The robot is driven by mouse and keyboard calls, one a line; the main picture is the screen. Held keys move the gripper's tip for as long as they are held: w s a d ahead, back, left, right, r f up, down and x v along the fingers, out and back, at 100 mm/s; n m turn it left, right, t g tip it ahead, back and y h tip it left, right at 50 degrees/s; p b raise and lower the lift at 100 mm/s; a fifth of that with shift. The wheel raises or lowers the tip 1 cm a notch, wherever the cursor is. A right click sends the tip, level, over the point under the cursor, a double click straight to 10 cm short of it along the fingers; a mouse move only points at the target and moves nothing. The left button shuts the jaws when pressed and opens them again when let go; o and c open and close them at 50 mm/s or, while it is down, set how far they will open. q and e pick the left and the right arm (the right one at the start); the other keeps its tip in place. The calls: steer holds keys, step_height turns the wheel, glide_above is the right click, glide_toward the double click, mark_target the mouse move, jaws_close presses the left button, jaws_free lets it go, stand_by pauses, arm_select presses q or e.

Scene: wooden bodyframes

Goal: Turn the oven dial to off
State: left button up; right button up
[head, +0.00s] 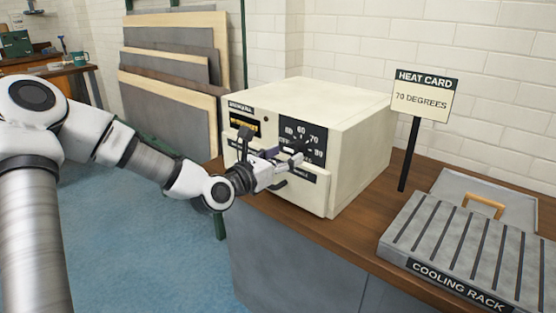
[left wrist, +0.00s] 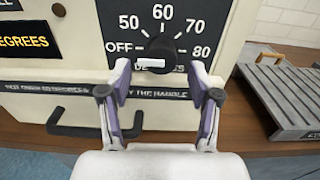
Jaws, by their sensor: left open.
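The cream oven (head: 335,115) stands on the wooden bench. Its black dial panel (left wrist: 112,18) reads OFF, 50, 60, 70, 80 around a black dial (left wrist: 165,48). The white bar on the dial (left wrist: 151,63) lies level and its end points left, to the OFF side; viewed from above, its exact setting is hard to tell. My left gripper (left wrist: 160,78) is open, its two fingers apart on either side just below and in front of the dial, with nothing between them. In the head view the left gripper (head: 284,162) partly hides the dial. My right gripper is not in view.
A black handle (left wrist: 70,131) juts from the oven front below the dial. A heat card (head: 424,96) reading 70 DEGREES stands on a post right of the oven. A grey cooling rack (head: 460,245) lies on the bench at the right. Boards (head: 170,65) lean behind my arm.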

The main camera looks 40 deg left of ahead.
arm_select(q)
steer(key=shift+s, duration=1.85)
